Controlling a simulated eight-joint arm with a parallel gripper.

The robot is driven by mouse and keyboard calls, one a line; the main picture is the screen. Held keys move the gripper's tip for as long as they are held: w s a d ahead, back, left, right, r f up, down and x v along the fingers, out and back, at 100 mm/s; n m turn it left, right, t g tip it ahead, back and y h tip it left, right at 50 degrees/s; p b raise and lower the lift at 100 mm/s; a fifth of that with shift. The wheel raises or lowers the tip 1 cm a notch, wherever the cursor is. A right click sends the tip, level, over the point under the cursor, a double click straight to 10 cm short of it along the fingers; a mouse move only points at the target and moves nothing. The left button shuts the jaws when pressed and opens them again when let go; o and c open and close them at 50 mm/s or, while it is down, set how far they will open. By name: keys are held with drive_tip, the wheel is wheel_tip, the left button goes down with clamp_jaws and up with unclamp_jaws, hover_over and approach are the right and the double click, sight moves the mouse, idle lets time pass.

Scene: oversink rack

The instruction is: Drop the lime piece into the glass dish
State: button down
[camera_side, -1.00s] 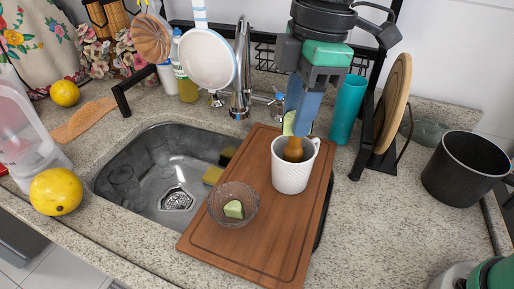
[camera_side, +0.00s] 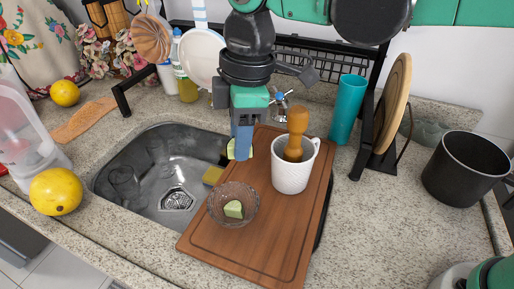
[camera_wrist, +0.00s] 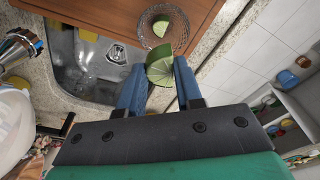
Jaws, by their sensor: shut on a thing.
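My gripper (camera_side: 242,150) is shut on a green lime piece (camera_wrist: 161,70), which sits between the blue fingertips in the wrist view. In the side view most of this piece is hidden behind the fingers. The glass dish (camera_side: 251,216) stands on the wooden board, nearer the side camera than my gripper. Another lime piece (camera_side: 233,209) lies in the dish. In the wrist view the dish (camera_wrist: 181,38) shows just beyond the held piece. The held piece is above the board and apart from the dish.
A white mug (camera_side: 291,177) with a wooden pestle (camera_side: 297,130) stands on the cutting board (camera_side: 262,250), right of the dish. The sink (camera_side: 150,185) lies to the left. A teal cup (camera_side: 348,108) and a black rack (camera_side: 372,125) stand behind right.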

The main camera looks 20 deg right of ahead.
drive_tip(key=shift+f, duration=2.55)
drive_tip(key=c, duration=0.5)
unclamp_jaws()
drive_tip(key=shift+r, duration=0.1)
drive_tip(key=shift+s+d+r, duration=0.1)
drive_tip(key=shift+d+r, duration=0.1)
drive_tip(key=shift+r, duration=1.15)
drive_tip(key=shift+d+r, duration=0.15)
drive_tip(key=shift+r, duration=1.2)
drive_tip(key=shift+d, duration=0.1)
